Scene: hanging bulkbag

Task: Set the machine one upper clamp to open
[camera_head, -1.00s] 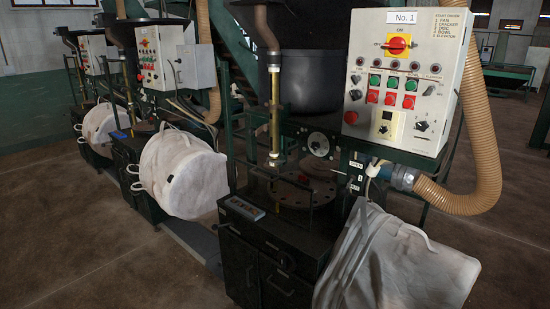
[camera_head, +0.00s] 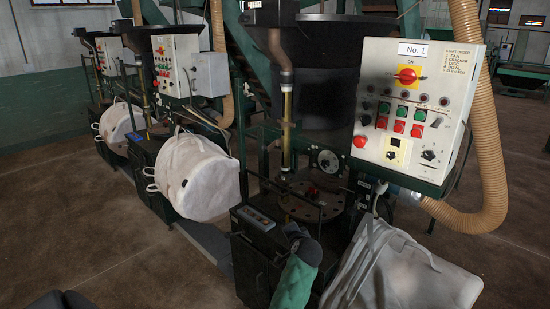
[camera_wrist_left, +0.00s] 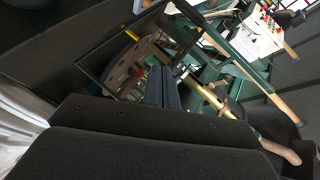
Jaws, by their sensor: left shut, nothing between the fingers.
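Machine one carries a control panel (camera_head: 415,115) marked "No. 1" on the right of the head view. Small labels (camera_head: 364,184) stand below the panel, beside the round plate (camera_head: 318,208); they are too small to read now. I cannot make out the upper clamp or its setting. My left gripper (camera_head: 293,233) is in front of machine one's lower cabinet, near its front top edge. It is shut and empty; its dark fingers (camera_wrist_left: 160,85) show in the left wrist view, with the machine's brass pipe (camera_wrist_left: 205,92) beyond. My right gripper is out of view.
A white bulk bag (camera_head: 405,275) is at the lower right, close to my left gripper. Another white bag (camera_head: 198,180) hangs to the left. A beige hose (camera_head: 488,150) curves down the right side. Open brown floor (camera_head: 90,225) lies to the left.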

